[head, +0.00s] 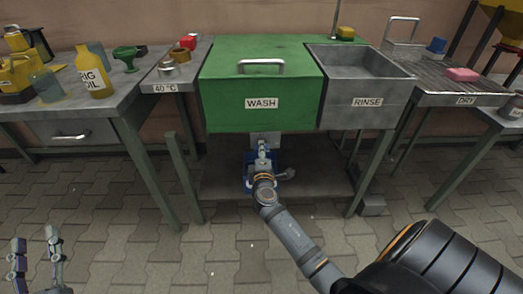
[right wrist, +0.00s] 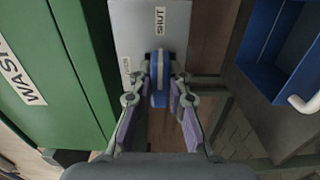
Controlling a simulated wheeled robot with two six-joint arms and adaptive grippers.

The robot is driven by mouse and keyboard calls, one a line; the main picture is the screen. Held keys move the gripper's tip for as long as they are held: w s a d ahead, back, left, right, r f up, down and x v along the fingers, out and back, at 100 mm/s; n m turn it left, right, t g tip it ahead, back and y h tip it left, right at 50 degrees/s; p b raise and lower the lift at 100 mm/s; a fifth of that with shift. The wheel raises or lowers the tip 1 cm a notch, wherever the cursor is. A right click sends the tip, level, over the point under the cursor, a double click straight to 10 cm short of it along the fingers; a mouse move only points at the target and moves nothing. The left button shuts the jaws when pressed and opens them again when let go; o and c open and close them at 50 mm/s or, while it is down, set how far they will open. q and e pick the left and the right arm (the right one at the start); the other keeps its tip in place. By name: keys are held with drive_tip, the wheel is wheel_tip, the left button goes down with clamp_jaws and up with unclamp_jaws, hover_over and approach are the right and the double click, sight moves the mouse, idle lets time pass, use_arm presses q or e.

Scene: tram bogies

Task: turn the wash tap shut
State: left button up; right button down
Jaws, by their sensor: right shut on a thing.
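The wash tap's blue handle (right wrist: 158,76) sits on a grey plate (right wrist: 152,28) and lies between the fingers of my right gripper (right wrist: 160,88), which is shut on it. The handle's long side lies in line with the word SHUT (right wrist: 160,20) on the plate. A second label (right wrist: 127,66) beside it is too small to read. In the head view my right gripper (head: 263,148) is below the green wash basin (head: 222,106), in front of the plate; the handle is hidden there. My left gripper (head: 36,258) is open and empty at the lower left.
A blue container (right wrist: 272,62) is beside the plate; it also shows behind my right arm in the head view (head: 249,181). The grey rinse basin (head: 340,92) is right of the wash basin. Table legs (head: 151,170) stand left. The paved floor in front is clear.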

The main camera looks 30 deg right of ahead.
drive_tip(key=c, duration=1.3)
unclamp_jaws()
drive_tip(key=v, duration=1.2)
drive_tip(key=shift+f, duration=0.1)
